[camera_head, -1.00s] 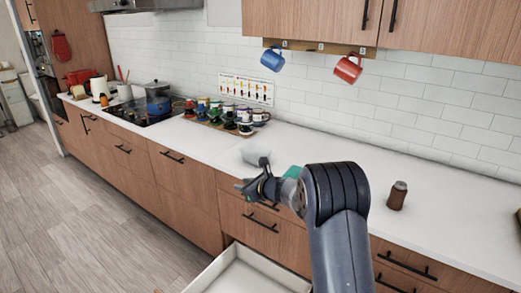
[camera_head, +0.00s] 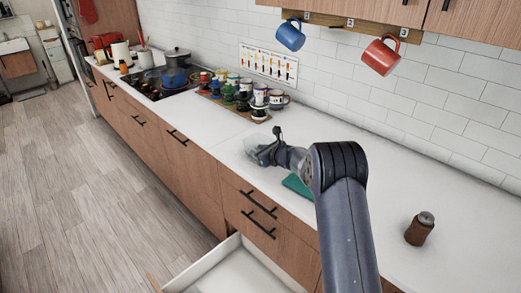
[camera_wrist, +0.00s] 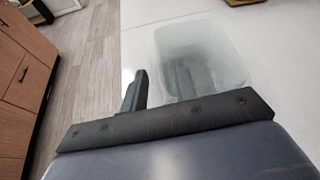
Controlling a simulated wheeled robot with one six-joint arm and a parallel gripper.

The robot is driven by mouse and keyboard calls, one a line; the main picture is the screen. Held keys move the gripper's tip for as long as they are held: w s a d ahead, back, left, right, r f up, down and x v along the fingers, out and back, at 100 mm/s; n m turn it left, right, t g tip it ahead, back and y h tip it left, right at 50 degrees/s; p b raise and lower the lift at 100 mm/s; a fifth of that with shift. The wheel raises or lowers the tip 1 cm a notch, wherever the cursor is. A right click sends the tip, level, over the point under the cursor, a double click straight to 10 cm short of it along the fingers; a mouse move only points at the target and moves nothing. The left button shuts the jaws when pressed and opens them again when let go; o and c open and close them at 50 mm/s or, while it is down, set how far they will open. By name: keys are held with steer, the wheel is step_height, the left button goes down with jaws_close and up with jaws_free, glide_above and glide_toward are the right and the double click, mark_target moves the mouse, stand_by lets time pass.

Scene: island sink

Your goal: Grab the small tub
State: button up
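The small tub is a translucent, frosted container. In the wrist view the tub (camera_wrist: 205,42) stands just ahead of my gripper, its open top towards the camera. In the head view the tub (camera_head: 251,146) is on the white counter, mostly hidden behind my gripper (camera_head: 270,146). My gripper is open in the wrist view (camera_wrist: 160,88), with a gap between its two dark fingers. One finger is outside the tub's left wall. The other shows within the tub's outline, inside it or through its wall; I cannot tell which. Contact with the wall is not clear.
A teal flat item (camera_head: 299,187) lies by the counter's front edge, beside my arm. A brown jar (camera_head: 419,229) stands to the right. Several mugs and jars (camera_head: 245,95) stand farther back. An open drawer (camera_head: 236,272) juts out below. Blue and red mugs hang above.

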steer(key=shift+p+x, duration=0.85)
steer(key=shift+x, duration=1.15)
steer(key=shift+d+f, duration=0.1)
jaws_close()
